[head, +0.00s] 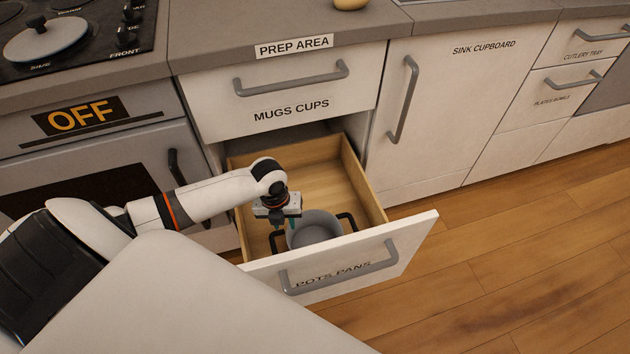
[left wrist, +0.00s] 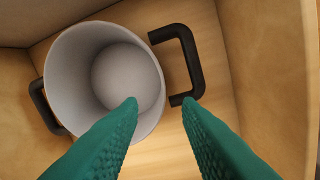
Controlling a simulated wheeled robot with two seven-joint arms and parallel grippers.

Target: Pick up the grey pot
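The grey pot (head: 313,229) stands upright in the open POTS PANS drawer (head: 247,215), near its front. It has two black handles and looks empty inside. It also shows in the left wrist view (left wrist: 75,60), with one black handle (left wrist: 190,62) at its upper right. My left gripper (head: 279,224) is inside the drawer area, just left of and above the pot. In the left wrist view its green fingers (left wrist: 160,103) are apart with nothing between the tips. My right gripper is not in view.
The drawer front (head: 400,243) with its grey handle stands pulled out. The closed MUGS CUPS drawer (head: 290,95) is above it. The oven (head: 95,160) is to the left. The wooden floor to the right is clear.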

